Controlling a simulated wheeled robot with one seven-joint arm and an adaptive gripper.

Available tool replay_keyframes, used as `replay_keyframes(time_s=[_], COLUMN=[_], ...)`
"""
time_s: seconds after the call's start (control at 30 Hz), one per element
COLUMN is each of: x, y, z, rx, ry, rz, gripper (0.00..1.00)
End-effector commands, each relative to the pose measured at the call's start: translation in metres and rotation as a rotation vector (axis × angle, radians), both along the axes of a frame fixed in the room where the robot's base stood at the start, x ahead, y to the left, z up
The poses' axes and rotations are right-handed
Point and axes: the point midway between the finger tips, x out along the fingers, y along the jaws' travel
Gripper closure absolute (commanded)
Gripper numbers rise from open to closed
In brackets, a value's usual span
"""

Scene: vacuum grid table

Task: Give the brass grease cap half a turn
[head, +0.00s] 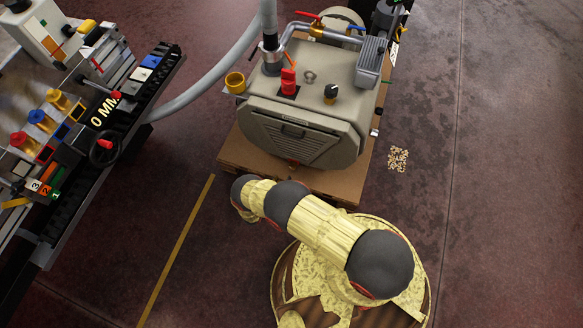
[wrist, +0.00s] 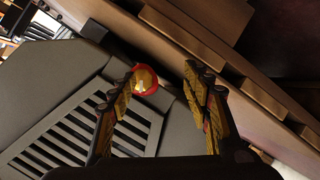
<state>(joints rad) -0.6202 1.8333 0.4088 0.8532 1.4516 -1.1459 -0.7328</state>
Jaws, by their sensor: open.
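A brass-coloured round cap or cup (head: 235,80) sticks out at the upper left corner of the grey pump housing (head: 315,70) in the head view. In the wrist view a round gold face with a red ring and a pale mark (wrist: 147,80) sits low on the grey housing; I cannot tell whether it is a cap or a sight glass. My gripper (wrist: 165,72) is open and empty, its left fingertip overlapping the edge of that round face in the picture. Contact cannot be told. In the head view my gripper is hidden by my arm.
The pump stands on a brown pallet (head: 240,155), whose slats also cross the wrist view (wrist: 215,55). A red switch (head: 288,82) and black knob (head: 331,92) are on the housing. A grey hose (head: 210,88) runs left to a bench (head: 60,200).

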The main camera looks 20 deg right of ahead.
Motion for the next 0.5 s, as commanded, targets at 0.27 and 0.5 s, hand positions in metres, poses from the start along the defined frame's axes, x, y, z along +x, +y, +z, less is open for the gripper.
replay_keyframes(time_s=[0.27, 0.5], x=[0.007, 0.028], y=[-0.017, -0.042], z=[0.029, 0.018], rx=[-0.131, -0.131], ry=[-0.042, -0.040], rz=[-0.027, -0.029], gripper=[0.51, 0.51])
